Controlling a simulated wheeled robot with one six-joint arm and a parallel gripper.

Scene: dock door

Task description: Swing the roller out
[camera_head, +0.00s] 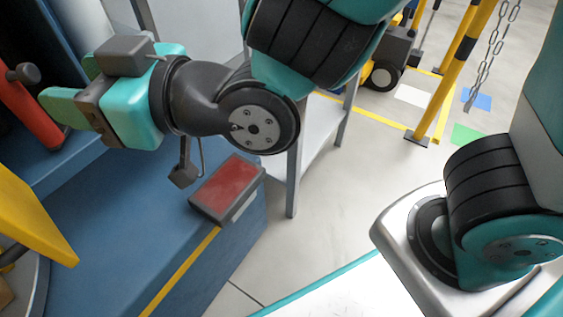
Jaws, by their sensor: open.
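A red cylinder (29,108) with a dark knob (23,73) stands tilted at the left edge of the view. It may be the roller, but I cannot tell for sure, as its upper left part is cut off by the frame. My gripper (66,84) points left, its green fingers open with nothing seen between them. It is just right of the red cylinder and appears apart from it; the depth between them is hard to judge.
A blue platform (112,235) with a yellow edge line lies below my gripper. A red-topped block (228,188) sits on its corner. A yellow part (32,222) juts in at lower left. A grey-legged table (322,127) stands behind. Yellow posts (452,75) and a chain are at upper right.

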